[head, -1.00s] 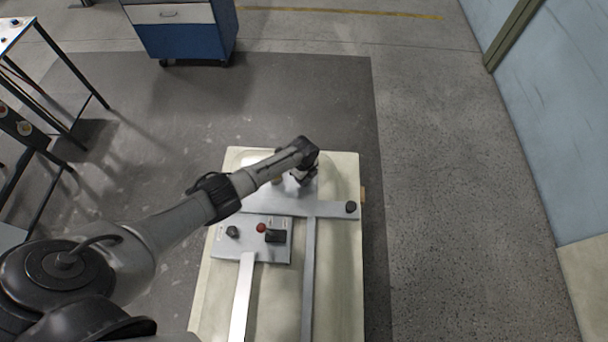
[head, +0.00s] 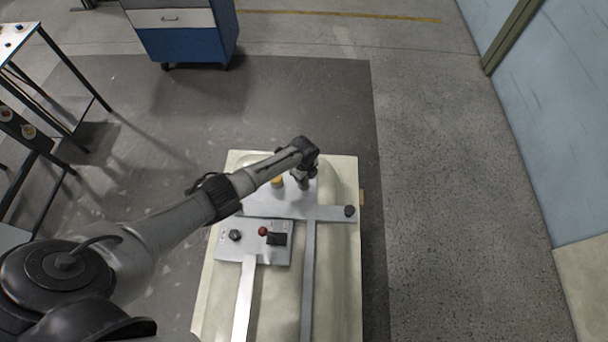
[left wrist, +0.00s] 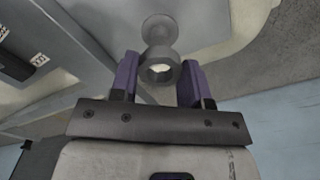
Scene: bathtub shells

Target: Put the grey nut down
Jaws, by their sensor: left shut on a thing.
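The grey nut (left wrist: 160,68) is a ring between the two purple fingers of my left gripper (left wrist: 158,78) in the left wrist view. The gripper is shut on it. A rounded grey piece (left wrist: 158,28) shows just beyond the nut, in line with it; I cannot tell whether they touch. In the head view my left gripper (head: 303,180) is over the far part of the grey plate on the cream bathtub shell (head: 342,270), and the nut is too small to make out. My right gripper is not in view.
The grey cross plate (head: 328,212) carries a black knob (head: 350,211) at its right end and a yellow piece (head: 277,182) left of my gripper. A nearer plate holds a black knob (head: 235,235), a red knob (head: 263,231) and a black block (head: 277,239). Floor at right is clear.

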